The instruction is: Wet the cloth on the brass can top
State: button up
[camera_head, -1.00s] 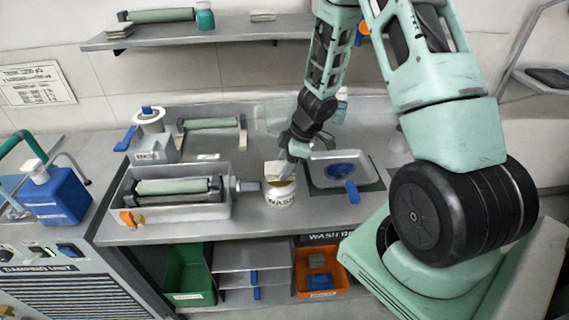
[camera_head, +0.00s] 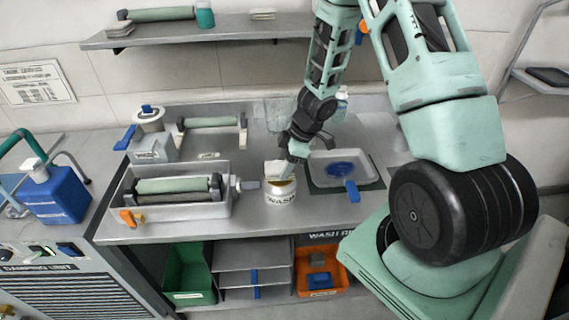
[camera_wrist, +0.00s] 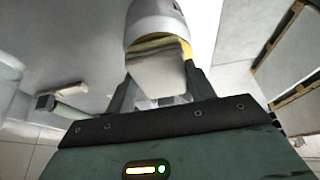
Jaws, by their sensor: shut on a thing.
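The white can (camera_head: 281,194), lettered WASH, stands on the counter with a brass top (camera_head: 288,183). A pale cloth (camera_head: 277,168) is over the can's top. My gripper (camera_head: 289,169) is at the can's upper side, shut on the cloth. In the wrist view the cloth (camera_wrist: 162,72) hangs between the fingers of my gripper (camera_wrist: 163,98), in front of the white can (camera_wrist: 152,18) and its brass rim (camera_wrist: 187,48). I cannot tell whether the cloth touches the brass top or how wet it is.
Right is a shallow tray (camera_head: 372,165) with blue ink and a blue-handled tool (camera_head: 352,191). A blue jug (camera_head: 60,198) stands far left. Green and orange bins sit below the counter.

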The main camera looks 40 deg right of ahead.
jog(key=shift+r+p, duration=3.5)
jog(key=shift+p, duration=0.5)
